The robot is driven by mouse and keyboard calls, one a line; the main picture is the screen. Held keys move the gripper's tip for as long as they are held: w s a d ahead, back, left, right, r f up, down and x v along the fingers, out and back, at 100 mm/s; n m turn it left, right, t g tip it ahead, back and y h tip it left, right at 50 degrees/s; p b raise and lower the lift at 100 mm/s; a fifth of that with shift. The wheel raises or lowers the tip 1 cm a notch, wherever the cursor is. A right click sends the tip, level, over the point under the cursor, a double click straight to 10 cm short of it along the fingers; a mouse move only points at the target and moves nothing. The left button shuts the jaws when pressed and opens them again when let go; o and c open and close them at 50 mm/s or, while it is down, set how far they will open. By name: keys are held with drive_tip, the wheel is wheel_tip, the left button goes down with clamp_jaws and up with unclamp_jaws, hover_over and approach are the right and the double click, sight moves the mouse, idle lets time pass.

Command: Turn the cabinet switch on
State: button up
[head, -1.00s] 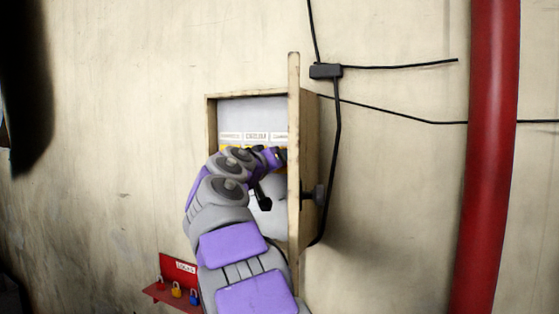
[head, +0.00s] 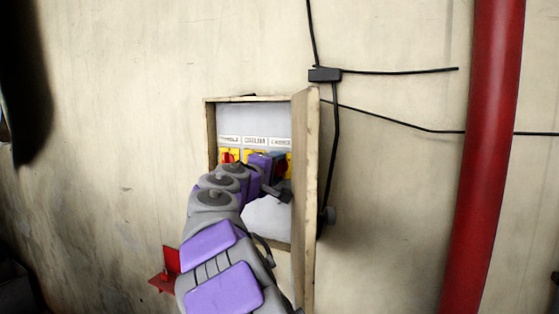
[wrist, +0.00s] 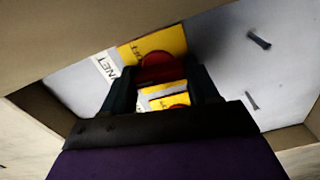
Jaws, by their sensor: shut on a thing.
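An open switch box (head: 211,135) is on the wall, with a row of yellow-backed switches under white labels. The cabinet switch, a red knob (wrist: 160,68) on a yellow plate (wrist: 155,42), shows in the wrist view beside a label (wrist: 107,64) ending in "NET". In the head view its yellow plate (head: 289,160) shows at the right end of the row. My gripper (wrist: 165,78) has a dark finger on each side of this knob and is shut on it. It also shows in the head view (head: 275,166), inside the box. The knob's exact angle is hard to tell.
A left switch (head: 228,156) with a red knob is clear of my gripper; the middle one is mostly hidden by my arm. The box's right side panel (head: 305,200) stands close to my arm. A red shelf (head: 165,280) is at lower left, a red pipe (head: 495,150) at right.

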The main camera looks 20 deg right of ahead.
drive_tip(key=shift+a+n+p, duration=0.2)
drive_tip(key=shift+n+p, duration=0.55)
drive_tip(key=shift+n, duration=0.25)
drive_tip(key=shift+c, duration=0.2)
drive_tip(key=shift+f, duration=0.1)
drive_tip(key=o, duration=0.7)
drive_tip(key=shift+o, duration=0.4)
drive_tip(key=shift+w+a, duration=0.25)
drive_tip(key=shift+a, duration=0.4)
drive_tip(key=b+v, duration=0.2)
drive_tip(key=v, duration=1.4)
drive_tip(key=shift+s+a+f, duration=0.25)
drive_tip(key=shift+s, duration=0.1)
